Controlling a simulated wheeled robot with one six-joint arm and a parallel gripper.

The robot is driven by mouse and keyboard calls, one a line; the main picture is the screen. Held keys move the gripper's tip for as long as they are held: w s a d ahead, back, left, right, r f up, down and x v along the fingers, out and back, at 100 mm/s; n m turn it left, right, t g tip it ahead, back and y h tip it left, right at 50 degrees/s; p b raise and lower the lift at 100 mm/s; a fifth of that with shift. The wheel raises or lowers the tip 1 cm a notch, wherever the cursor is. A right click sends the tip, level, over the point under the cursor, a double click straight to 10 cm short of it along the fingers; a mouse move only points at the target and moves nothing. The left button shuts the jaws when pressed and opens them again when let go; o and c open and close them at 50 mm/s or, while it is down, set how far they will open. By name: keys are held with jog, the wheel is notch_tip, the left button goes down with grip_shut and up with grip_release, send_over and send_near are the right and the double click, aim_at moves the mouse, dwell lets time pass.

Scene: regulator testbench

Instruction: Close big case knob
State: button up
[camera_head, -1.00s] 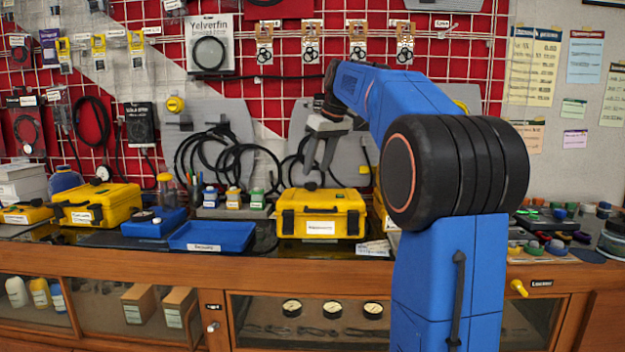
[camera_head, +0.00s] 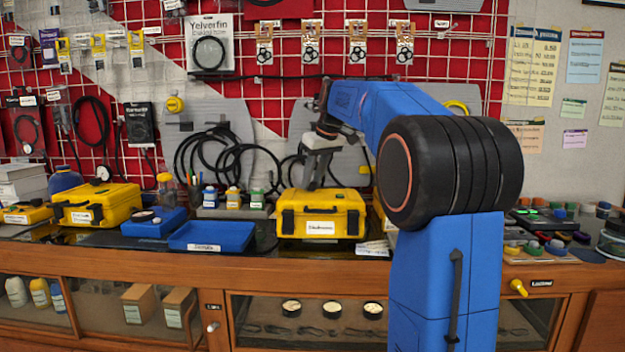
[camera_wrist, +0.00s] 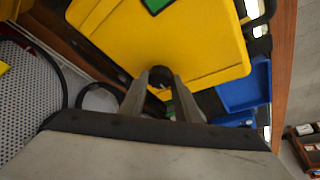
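The big yellow case (camera_head: 345,212) stands shut on the bench, with a white label on its front. Its small dark knob (camera_head: 311,186) is on top of the lid. In the wrist view the round black knob (camera_wrist: 160,73) shows at my fingertips, near an edge of the yellow lid (camera_wrist: 175,40). My gripper (camera_head: 312,184) points down over the lid, left of its middle. In the wrist view my gripper (camera_wrist: 161,82) has its fingers apart, one on each side of the knob; whether they touch it is not clear.
A blue tray (camera_head: 212,236) lies left of the case. Another yellow case (camera_head: 95,205) stands farther left. Coloured caps (camera_head: 555,247) lie on the right of the bench.

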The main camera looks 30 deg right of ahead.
jog(key=shift+m, duration=0.4)
jog(key=m+h, duration=0.2)
jog(key=m, duration=0.1)
jog(key=shift+a+m, duration=0.2)
jog(key=shift+m, duration=0.1)
jog(key=m+h, duration=0.1)
jog(key=m, duration=0.1)
jog(key=m+g+h, duration=0.1)
jog(key=m, duration=0.2)
jog(key=shift+w+a, duration=0.2)
jog(key=m+g+h, duration=0.1)
jog(key=m+g, duration=0.1)
jog(key=m, duration=0.2)
jog(key=shift+w+m, duration=0.15)
jog(key=shift+m, duration=0.15)
jog(key=shift+w+m+g+h, duration=0.15)
jog(key=shift+m+g, duration=0.25)
jog(key=shift+m, duration=0.5)
jog(key=shift+s+m+g+h, duration=0.15)
jog(key=shift+m+g, duration=0.25)
jog(key=shift+m, duration=0.5)
jog(key=o, duration=1)
jog(key=shift+w+a, duration=0.1)
jog(key=shift+r, duration=0.15)
